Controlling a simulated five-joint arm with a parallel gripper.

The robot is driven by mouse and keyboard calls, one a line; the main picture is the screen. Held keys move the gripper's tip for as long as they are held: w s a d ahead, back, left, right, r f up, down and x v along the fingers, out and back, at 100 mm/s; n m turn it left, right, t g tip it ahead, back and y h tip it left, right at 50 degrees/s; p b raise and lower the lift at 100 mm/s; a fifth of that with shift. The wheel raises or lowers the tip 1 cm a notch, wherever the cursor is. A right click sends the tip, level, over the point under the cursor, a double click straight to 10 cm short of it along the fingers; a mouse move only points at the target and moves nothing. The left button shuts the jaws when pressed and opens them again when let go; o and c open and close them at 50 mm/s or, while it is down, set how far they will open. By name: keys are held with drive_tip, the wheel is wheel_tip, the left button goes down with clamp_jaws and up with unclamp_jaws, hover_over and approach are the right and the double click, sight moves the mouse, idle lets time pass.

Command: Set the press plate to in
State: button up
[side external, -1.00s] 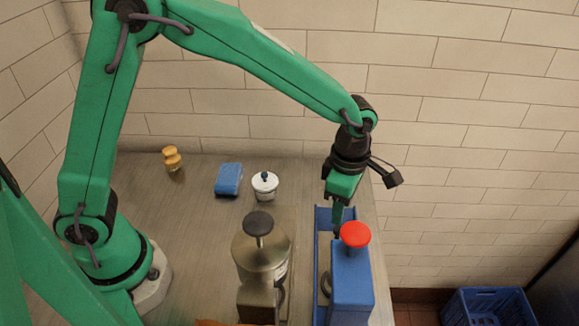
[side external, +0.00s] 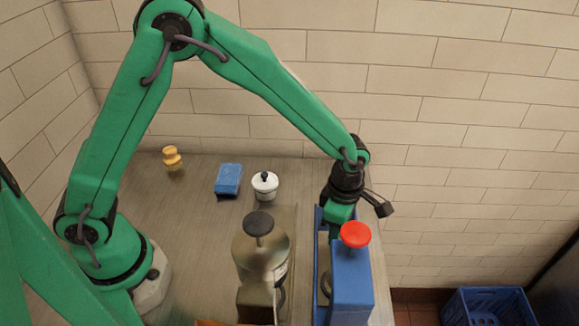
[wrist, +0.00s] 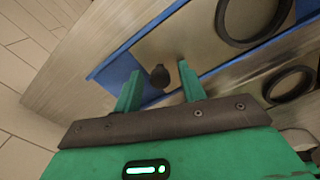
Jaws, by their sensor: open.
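The blue press (side external: 350,285) with a round red knob (side external: 355,234) stands at the right end of the counter in the side view. In the wrist view a bare metal plate (wrist: 190,40) lies inside the blue frame (wrist: 118,73), with a small dark knob (wrist: 160,76) on it; it looks like the press plate. My gripper (wrist: 159,70) is open and points down, with one finger on each side of the dark knob. I cannot tell whether the fingers touch it. In the side view the red knob and blue column hide the fingertips.
A white lidded pot (side external: 265,187), a blue block (side external: 229,178) and a yellow-brown object (side external: 172,157) stand farther back. A blue crate (side external: 490,307) sits on the floor at right.

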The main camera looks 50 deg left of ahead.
drive_tip(key=shift+f, duration=0.2)
clamp_jaws()
drive_tip(key=shift+s+d, duration=1.3)
drive_tip(key=shift+d, duration=0.05)
unclamp_jaws()
drive_tip(key=shift+r, duration=0.15)
